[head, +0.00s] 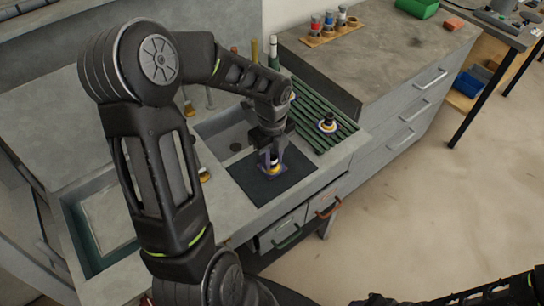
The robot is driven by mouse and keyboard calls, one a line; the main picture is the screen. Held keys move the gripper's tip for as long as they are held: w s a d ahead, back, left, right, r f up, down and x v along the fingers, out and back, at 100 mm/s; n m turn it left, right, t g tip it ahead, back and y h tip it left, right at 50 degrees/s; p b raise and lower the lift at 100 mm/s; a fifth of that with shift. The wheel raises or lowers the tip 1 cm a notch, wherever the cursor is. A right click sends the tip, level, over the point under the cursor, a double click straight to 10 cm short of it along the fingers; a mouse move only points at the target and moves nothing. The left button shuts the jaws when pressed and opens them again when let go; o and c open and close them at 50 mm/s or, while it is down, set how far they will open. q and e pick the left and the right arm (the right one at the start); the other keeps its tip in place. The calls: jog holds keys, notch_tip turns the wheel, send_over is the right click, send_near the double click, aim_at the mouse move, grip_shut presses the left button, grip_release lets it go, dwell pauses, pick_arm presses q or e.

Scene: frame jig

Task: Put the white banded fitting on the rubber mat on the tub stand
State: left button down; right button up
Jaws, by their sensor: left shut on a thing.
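My left gripper (271,157) points down over the dark rubber mat (255,190) on the grey tub stand (325,172). It is shut on a small fitting (273,169) with pale, yellow and dark purple parts. The fingers hide part of this fitting. It is at or just above the mat; I cannot tell whether it touches. A similar fitting with a dark top (327,125) stands on the green slatted rack (312,108) to the right. My right arm shows only at the bottom right edge, and its gripper is out of the picture.
A sink basin (213,128) lies behind the mat. A grey drawer cabinet (385,75) stands to the right, with a wooden rack of small bottles (330,35). A small yellowish fitting (205,176) shows partly beside my left arm. The floor at right is clear.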

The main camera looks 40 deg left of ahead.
aim_at(272, 157)
pick_arm(q)
jog(key=c, duration=1.6)
grip_release()
jog(key=shift+f, duration=0.15)
jog(key=o, duration=0.4)
jog(key=shift+o, duration=0.2)
notch_tip(272, 157, up, 12)
jog(key=shift+r, duration=0.2)
